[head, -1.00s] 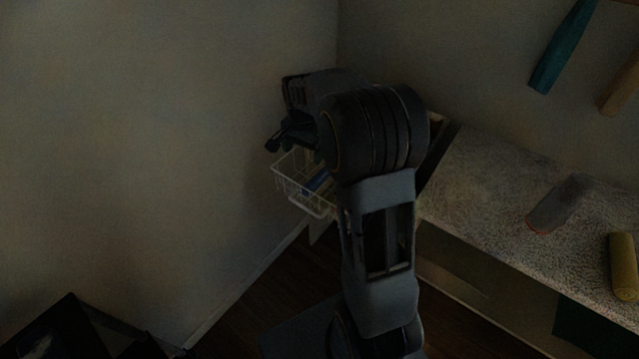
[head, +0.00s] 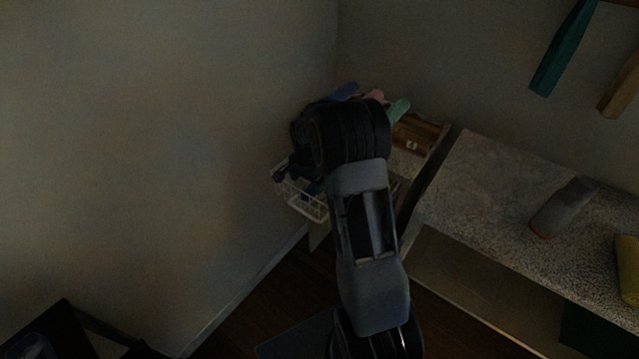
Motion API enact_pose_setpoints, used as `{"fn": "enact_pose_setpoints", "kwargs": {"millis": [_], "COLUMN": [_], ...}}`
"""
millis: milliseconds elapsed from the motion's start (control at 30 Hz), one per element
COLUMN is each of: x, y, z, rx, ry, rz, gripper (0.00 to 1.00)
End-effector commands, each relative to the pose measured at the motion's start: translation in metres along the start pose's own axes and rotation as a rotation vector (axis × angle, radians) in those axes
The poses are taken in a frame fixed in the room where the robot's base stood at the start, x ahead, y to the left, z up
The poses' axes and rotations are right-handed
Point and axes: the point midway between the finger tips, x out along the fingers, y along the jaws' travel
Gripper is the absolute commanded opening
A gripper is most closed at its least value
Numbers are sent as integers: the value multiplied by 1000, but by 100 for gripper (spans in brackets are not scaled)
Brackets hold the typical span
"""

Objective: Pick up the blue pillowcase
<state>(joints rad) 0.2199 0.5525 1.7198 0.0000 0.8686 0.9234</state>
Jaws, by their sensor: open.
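A small patch of blue cloth (head: 308,190) shows inside a white wire basket (head: 307,208); it may be the blue pillowcase, and most of it is hidden behind my arm. A dark blue roll (head: 344,91) also lies at the back, partly behind my arm; I cannot tell whether it is a pillowcase. My gripper (head: 281,175) is open, dark and mostly hidden by my wrist. It is over the left part of the basket, close to the rim. I see nothing held in it.
Pink (head: 375,96) and green (head: 399,109) rolls lie beside the dark blue one, near a brown wooden box (head: 420,132). A speckled counter (head: 480,190) with a grey bottle-like item (head: 564,207) stands right. The wall is close on the left.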

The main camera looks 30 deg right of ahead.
Motion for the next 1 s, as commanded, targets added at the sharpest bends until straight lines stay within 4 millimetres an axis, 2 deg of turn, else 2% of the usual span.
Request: {"fn": "enact_pose_setpoints", "kwargs": {"millis": [100, 233, 600, 1000], "x": [18, 32, 37, 37], "y": [2, 2, 1, 1], "z": [-1, -1, -1, -1], "rx": [1, 0, -1, -1], "ry": [-2, -1, 0, 0], "rz": [3, 2, 0, 0], "gripper": [92, 92, 91, 52]}}
